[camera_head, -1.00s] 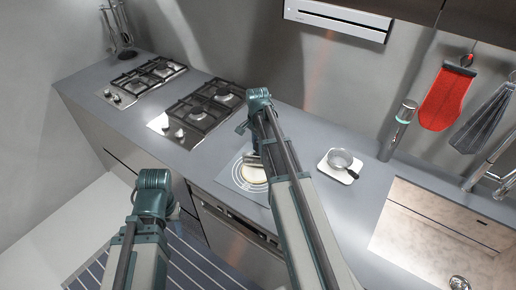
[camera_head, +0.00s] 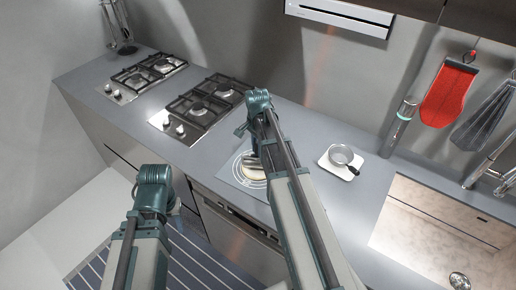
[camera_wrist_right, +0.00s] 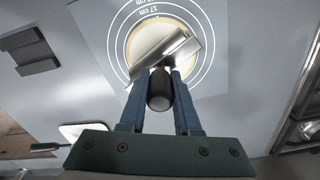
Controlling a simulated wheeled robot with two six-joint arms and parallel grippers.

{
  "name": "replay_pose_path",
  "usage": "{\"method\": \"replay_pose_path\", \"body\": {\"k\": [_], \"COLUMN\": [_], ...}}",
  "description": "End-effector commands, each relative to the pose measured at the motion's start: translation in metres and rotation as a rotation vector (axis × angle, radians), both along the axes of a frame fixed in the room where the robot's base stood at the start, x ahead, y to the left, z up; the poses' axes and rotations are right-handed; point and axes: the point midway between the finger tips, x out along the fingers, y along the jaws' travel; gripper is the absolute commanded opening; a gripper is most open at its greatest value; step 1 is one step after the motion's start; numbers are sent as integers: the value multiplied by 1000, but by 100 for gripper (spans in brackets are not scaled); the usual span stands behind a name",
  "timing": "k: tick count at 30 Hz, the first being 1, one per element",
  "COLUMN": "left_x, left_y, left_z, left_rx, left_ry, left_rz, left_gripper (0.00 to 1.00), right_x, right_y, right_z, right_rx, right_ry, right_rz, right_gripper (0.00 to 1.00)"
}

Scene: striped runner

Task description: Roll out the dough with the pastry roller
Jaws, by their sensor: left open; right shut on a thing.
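The dough (camera_wrist_right: 143,38) is a pale round disc on a grey mat with printed white rings (camera_wrist_right: 97,38). The dough (camera_head: 257,174) and mat (camera_head: 229,172) lie on the counter in the head view, partly hidden by my right arm. The pastry roller has a metal cylinder (camera_wrist_right: 166,57) lying across the dough in the right wrist view and a black handle (camera_wrist_right: 158,92). My right gripper (camera_wrist_right: 160,80) is shut on that handle. Whether the cylinder presses the dough I cannot tell. My left gripper (camera_head: 174,209) is low in front of the counter, mostly hidden by its arm, open and away from the dough.
Two gas hobs (camera_head: 204,103) lie left of the mat. A sink (camera_head: 432,218) is further right. A red mitt (camera_head: 447,95) hangs on the wall. Counter between mat and pan is clear.

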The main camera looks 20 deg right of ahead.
Motion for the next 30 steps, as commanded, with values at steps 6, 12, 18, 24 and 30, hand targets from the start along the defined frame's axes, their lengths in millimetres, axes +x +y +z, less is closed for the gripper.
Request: {"method": "replay_pose_path", "body": {"k": [6, 12, 18, 24, 30], "left_x": [0, 0, 0, 0, 0], "left_y": [0, 0, 0, 0, 0], "left_z": [-2, -3, -3, 5, 25], "left_rx": [0, 0, 0, 0, 0], "left_ry": [0, 0, 0, 0, 0], "left_rz": [0, 0, 0, 0, 0], "left_gripper": [50, 50, 50, 50, 50], "right_x": [-16, -22, -21, -21, -21], "right_y": [10, 14, 13, 13, 13], "right_z": [-2, -3, -3, 5, 25], "right_rx": [1, 1, 1, 1, 1], "right_ry": [1, 1, 1, 0, 0], "right_rz": [1, 0, 0, 0, 0], "right_gripper": [0, 0, 0, 0, 0]}}
